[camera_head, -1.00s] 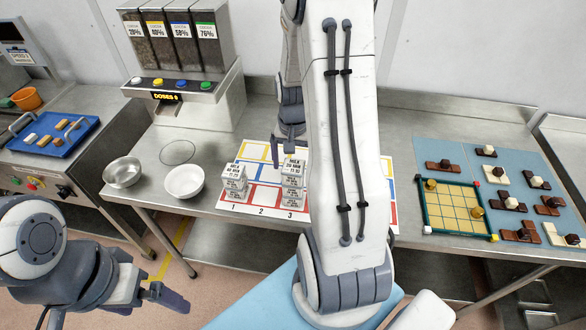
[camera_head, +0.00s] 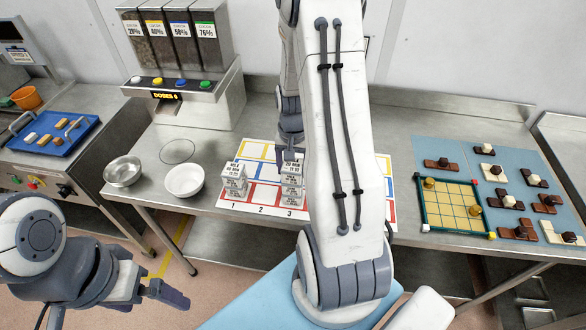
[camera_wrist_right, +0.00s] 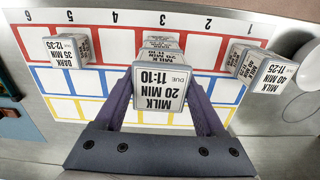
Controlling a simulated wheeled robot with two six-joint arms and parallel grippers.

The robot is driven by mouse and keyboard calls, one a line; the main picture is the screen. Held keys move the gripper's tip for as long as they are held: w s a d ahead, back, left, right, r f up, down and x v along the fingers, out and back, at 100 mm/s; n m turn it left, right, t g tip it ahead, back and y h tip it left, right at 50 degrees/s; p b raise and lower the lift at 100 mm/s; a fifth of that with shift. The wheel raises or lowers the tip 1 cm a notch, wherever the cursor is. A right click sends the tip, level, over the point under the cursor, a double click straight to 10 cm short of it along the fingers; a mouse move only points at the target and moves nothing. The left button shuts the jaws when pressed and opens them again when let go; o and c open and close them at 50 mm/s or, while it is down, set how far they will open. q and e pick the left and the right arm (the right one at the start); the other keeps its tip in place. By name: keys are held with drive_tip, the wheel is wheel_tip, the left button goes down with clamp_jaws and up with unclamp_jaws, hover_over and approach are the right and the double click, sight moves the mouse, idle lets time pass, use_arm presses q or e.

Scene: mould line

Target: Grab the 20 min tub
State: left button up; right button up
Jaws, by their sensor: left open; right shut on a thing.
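A white tub labelled "MILK 20 MIN 11-10" (camera_wrist_right: 159,92) sits between the fingers of my right gripper (camera_wrist_right: 160,108) in the right wrist view. The gripper is shut on it. In the head view my right gripper (camera_head: 289,157) is at the top of the stack in column 3, partly hidden by my own arm. More tubs (camera_head: 290,199) stand below in that column. Whether the held tub touches the one below, I cannot tell. My left gripper (camera_head: 167,294) is open and empty at the lower left, away from the table.
Tubs labelled 40 min (camera_wrist_right: 266,72) stand at column 1, and a dark 35 min tub (camera_wrist_right: 68,51) at column 5. A white bowl (camera_head: 184,181) and a steel bowl (camera_head: 122,171) stand left of the mat (camera_head: 262,197). A framed yellow grid (camera_head: 452,207) lies at right.

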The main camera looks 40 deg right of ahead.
sight(293, 164)
drive_tip(key=shift+r, duration=0.5)
wheel_tip(293, 164, up, 3)
drive_tip(key=shift+w+f+b, duration=0.1)
drive_tip(key=shift+f+b, duration=0.1)
drive_tip(key=shift+b, duration=0.5)
drive_tip(key=s+d+r+b, duration=0.35)
drive_tip(key=s+r, duration=0.35)
drive_tip(key=s, duration=0.3)
wheel_tip(293, 164, up, 8)
drive_tip(key=d+p, duration=0.1)
drive_tip(key=p, duration=0.6)
drive_tip(key=shift+s+f, duration=0.25)
drive_tip(key=shift+s, duration=0.2)
drive_tip(key=shift+d, duration=0.1)
